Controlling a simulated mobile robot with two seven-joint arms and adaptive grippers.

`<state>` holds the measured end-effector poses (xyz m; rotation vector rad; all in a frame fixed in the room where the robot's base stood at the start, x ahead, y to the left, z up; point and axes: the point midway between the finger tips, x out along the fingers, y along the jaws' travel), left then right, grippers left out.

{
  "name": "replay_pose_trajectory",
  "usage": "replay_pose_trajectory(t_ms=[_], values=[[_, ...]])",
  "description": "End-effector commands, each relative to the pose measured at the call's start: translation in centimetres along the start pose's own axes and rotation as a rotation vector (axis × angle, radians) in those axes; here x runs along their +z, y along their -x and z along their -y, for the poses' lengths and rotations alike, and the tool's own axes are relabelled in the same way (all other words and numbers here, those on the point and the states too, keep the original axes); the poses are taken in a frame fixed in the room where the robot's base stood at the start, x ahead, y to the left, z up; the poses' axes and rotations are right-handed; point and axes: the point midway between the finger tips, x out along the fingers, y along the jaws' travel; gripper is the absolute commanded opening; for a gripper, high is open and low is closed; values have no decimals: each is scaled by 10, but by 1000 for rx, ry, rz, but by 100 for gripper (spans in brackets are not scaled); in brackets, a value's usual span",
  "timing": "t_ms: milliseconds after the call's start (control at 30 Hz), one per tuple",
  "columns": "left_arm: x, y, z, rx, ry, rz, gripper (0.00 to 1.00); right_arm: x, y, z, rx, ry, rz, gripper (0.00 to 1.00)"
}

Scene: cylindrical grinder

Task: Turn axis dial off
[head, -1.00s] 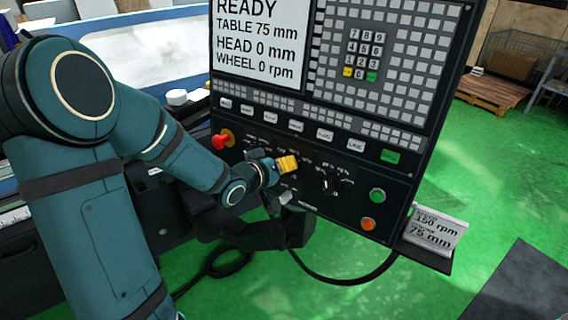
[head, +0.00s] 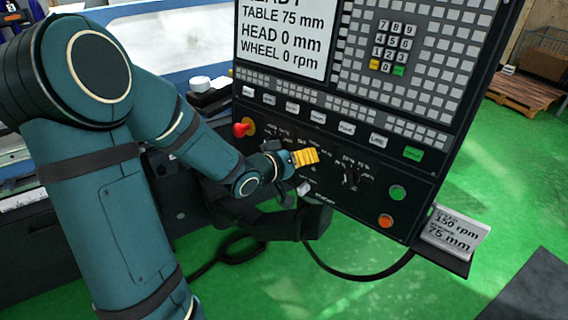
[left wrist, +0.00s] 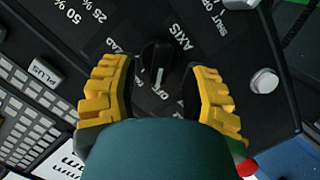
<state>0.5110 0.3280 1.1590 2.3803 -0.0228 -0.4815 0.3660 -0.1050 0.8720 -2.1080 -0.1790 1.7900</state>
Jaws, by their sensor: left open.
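The axis dial (left wrist: 156,60) is a black knob with a white pointer line on a dark panel, below the word AXIS in the left wrist view. In the head view my left gripper (head: 305,157) is at the control panel (head: 330,215) and hides the axis dial. My right gripper is not in view.
A red emergency button (head: 241,128) is left of my gripper. A percent dial (head: 350,177), a green button (head: 397,192) and an orange button (head: 386,220) are to its right. A white silver-topped button (left wrist: 264,81) is near the right finger.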

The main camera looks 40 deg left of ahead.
Motion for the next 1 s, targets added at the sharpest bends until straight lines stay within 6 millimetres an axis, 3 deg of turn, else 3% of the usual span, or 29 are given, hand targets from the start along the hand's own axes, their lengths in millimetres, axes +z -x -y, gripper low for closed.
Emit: replay_pose_trajectory(t_ms=[300, 500, 700, 1000], values=[[-1, 63, 0, -3, -1, -3, 46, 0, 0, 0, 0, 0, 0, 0], [0, 89, -1, -1, -2, 2, 46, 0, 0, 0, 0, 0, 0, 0], [1, 100, 0, 0, -1, 5, 46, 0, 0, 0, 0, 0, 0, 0], [1, 101, 0, -1, 1, 5, 46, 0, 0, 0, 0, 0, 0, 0]])
